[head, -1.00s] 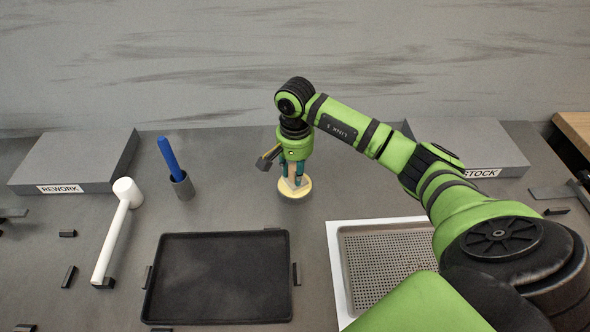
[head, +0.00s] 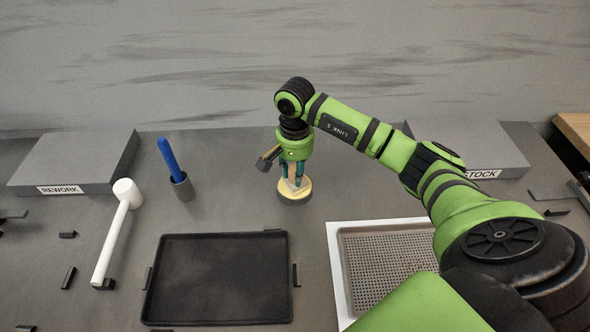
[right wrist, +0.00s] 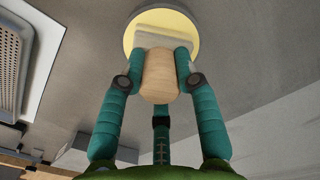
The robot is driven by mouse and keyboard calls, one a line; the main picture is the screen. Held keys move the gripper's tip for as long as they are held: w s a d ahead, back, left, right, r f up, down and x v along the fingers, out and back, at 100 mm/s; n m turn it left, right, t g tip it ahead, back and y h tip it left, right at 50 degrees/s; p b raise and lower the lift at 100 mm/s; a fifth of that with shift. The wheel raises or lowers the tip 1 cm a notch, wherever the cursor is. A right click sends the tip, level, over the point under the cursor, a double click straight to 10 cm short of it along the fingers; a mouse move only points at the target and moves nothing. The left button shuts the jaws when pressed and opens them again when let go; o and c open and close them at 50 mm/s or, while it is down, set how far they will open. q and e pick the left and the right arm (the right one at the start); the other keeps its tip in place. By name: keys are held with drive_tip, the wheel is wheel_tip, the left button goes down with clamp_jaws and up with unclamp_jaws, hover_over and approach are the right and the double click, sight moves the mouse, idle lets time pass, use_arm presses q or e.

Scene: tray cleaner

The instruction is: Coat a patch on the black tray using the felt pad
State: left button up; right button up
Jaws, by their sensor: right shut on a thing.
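The black tray (head: 217,280) lies flat on the bench, left of centre in the head view, and its floor looks bare and dark. The felt pad (right wrist: 164,36) has a pale block and a rounded wooden handle (right wrist: 160,75). My right gripper (head: 294,180) is shut on the handle, with its teal fingers around it. The pad is over or in a round dish with a yellow inside (head: 295,194), behind the tray's right end. The dish also shows in the right wrist view (right wrist: 133,38). The pad's underside is hidden, so contact cannot be told. My left gripper is not in view.
A perforated metal tray (head: 390,265) is right of the black tray. A white mallet (head: 112,240) and a blue-handled tool in a grey cup (head: 182,187) are to the left. REWORK (head: 75,165) and STOCK (head: 500,150) blocks stand at the back.

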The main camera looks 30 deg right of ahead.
sight(294, 167)
drive_tip(key=shift+w+r+p, duration=0.1)
drive_tip(key=shift+r+p, duration=1.45)
drive_tip(key=shift+r, duration=1.8)
